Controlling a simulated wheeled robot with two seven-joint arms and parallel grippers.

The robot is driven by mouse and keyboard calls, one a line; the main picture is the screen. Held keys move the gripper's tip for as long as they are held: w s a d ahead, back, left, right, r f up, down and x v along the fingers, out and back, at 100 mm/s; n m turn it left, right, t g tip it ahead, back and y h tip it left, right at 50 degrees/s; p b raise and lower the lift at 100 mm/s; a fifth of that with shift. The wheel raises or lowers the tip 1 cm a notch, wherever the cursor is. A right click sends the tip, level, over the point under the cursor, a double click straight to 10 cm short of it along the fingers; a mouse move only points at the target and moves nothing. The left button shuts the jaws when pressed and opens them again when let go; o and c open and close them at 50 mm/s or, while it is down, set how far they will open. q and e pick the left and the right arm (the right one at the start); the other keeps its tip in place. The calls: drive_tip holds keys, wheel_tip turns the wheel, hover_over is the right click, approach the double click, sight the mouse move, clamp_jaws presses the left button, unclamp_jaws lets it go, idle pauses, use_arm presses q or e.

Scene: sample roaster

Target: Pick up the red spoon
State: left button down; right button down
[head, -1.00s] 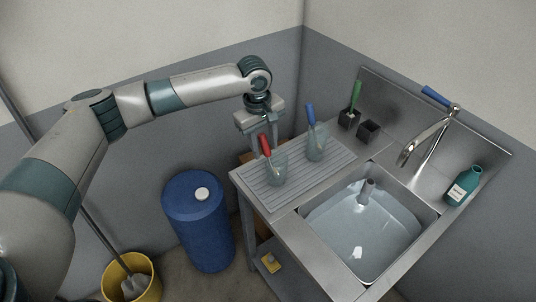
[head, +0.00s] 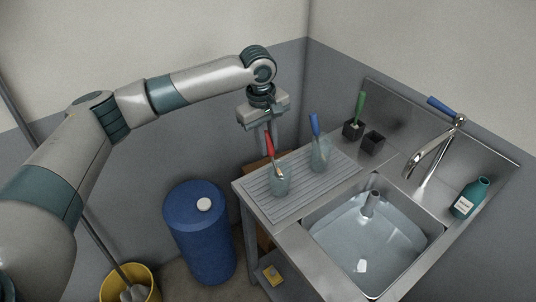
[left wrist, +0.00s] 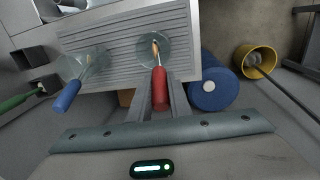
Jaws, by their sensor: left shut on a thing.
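The red spoon (head: 269,146) stands near upright, its red handle up and its lower end still at the clear glass (head: 280,183) on the ridged drainboard. My left gripper (head: 266,143) points down and is shut on the handle. In the left wrist view the red spoon (left wrist: 160,88) lies between the two fingers of my left gripper (left wrist: 161,108), its metal end over the glass (left wrist: 165,62). How deep the spoon sits in the glass is hard to tell. My right gripper is not in view.
A blue-handled utensil (head: 315,126) stands in a second glass (head: 320,158) close by. Behind are dark cups (head: 373,143) and a green brush (head: 361,106). The water-filled sink (head: 440,206) is right, a blue barrel (head: 198,225) left.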

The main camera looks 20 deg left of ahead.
sight(268, 133)
use_arm(q)
wheel_tip(268, 133, up, 6)
drive_tip(key=shift+f+b, duration=0.15)
drive_tip(key=shift+b, duration=0.5)
idle(1.1)
